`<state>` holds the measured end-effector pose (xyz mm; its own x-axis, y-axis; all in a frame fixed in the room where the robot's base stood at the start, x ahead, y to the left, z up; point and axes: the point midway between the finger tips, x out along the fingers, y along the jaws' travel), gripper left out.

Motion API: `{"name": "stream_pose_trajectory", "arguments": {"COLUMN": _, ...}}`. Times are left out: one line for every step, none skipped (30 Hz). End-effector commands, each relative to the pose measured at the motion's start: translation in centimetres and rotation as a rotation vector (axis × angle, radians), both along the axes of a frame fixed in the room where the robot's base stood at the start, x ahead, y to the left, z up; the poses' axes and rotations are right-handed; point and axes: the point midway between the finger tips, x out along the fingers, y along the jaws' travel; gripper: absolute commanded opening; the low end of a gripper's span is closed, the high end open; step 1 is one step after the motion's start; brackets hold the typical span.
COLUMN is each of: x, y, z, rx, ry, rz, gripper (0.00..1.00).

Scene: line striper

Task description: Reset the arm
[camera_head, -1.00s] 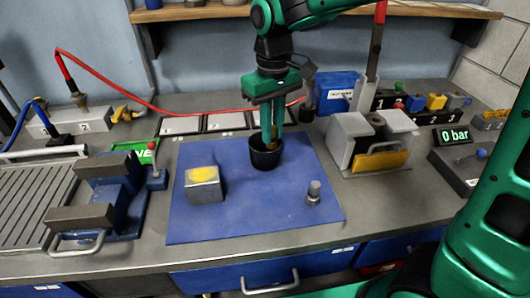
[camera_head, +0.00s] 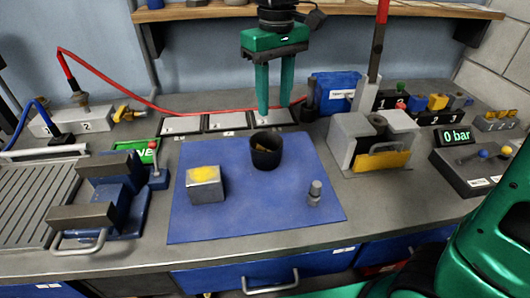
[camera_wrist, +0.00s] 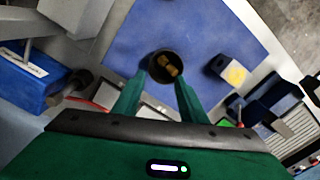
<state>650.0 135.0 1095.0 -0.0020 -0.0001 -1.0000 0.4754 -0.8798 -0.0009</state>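My gripper (camera_head: 274,108) is raised above the bench, over the back edge of the blue mat. Its two green fingers are apart with nothing between them. In the wrist view my gripper (camera_wrist: 158,92) also shows spread fingers. A black cup (camera_head: 266,152) stands on the blue mat (camera_head: 240,215) below and in front of the fingers. Brass-coloured pieces (camera_wrist: 167,68) lie inside the cup in the wrist view.
A metal block with a yellow top (camera_head: 204,184) and a small grey fitting (camera_head: 314,193) stand on the mat. A red hose (camera_head: 120,91) runs behind. A shelf (camera_head: 200,12) is above.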

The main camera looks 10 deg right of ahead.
Motion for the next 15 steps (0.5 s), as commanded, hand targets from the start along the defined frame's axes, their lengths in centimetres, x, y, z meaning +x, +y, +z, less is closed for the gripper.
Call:
{"name": "stream_pose_trajectory", "arguments": {"x": 0.1, "y": 0.0, "z": 0.7, "rx": 0.001, "ry": -0.002, "rz": 0.0, "gripper": 0.38}}
{"name": "stream_pose_trajectory", "arguments": {"x": 0.1, "y": 0.0, "z": 1.1, "rx": 0.0, "ry": -0.001, "rz": 0.0, "gripper": 0.38}}
{"name": "stream_pose_trajectory", "arguments": {"x": 0.1, "y": 0.1, "z": 1.4, "rx": 0.0, "ry": -0.001, "rz": 0.001, "gripper": 0.38}}
{"name": "stream_pose_trajectory", "arguments": {"x": 0.1, "y": 0.1, "z": 1.7, "rx": 0.0, "ry": -0.001, "rz": 0.001, "gripper": 0.38}}
{"name": "stream_pose_trajectory", "arguments": {"x": 0.1, "y": 0.1, "z": 1.9, "rx": 0.0, "ry": -0.001, "rz": 0.001, "gripper": 0.38}}
{"name": "stream_pose_trajectory", "arguments": {"x": 0.0, "y": 0.1, "z": 2.1, "rx": 0.0, "ry": 0.0, "rz": 0.001, "gripper": 0.38}}
{"name": "stream_pose_trajectory", "arguments": {"x": 0.0, "y": 0.1, "z": 2.2, "rx": 0.0, "ry": 0.0, "rz": 0.001, "gripper": 0.38}}
{"name": "stream_pose_trajectory", "arguments": {"x": 0.0, "y": 0.1, "z": 2.3, "rx": 0.0, "ry": 0.0, "rz": 0.001, "gripper": 0.38}}
{"name": "stream_pose_trajectory", "arguments": {"x": 0.0, "y": 0.1, "z": 2.3, "rx": 0.0, "ry": 0.001, "rz": 0.001, "gripper": 0.38}}
{"name": "stream_pose_trajectory", "arguments": {"x": 0.0, "y": 0.0, "z": 2.3, "rx": 0.0, "ry": 0.001, "rz": 0.001, "gripper": 0.38}}
{"name": "stream_pose_trajectory", "arguments": {"x": 0.0, "y": 0.0, "z": 2.4, "rx": 0.0, "ry": 0.001, "rz": 0.001, "gripper": 0.38}}
{"name": "stream_pose_trajectory", "arguments": {"x": 0.0, "y": 0.0, "z": 2.4, "rx": 0.0, "ry": 0.001, "rz": 0.001, "gripper": 0.38}}
{"name": "stream_pose_trajectory", "arguments": {"x": 0.0, "y": 0.0, "z": 2.4, "rx": 0.0, "ry": 0.001, "rz": 0.001, "gripper": 0.38}}
{"name": "stream_pose_trajectory", "arguments": {"x": 0.0, "y": 0.0, "z": 2.3, "rx": 0.0, "ry": 0.001, "rz": 0.001, "gripper": 0.38}}
{"name": "stream_pose_trajectory", "arguments": {"x": 0.0, "y": 0.0, "z": 2.3, "rx": 0.0, "ry": 0.001, "rz": 0.001, "gripper": 0.38}}
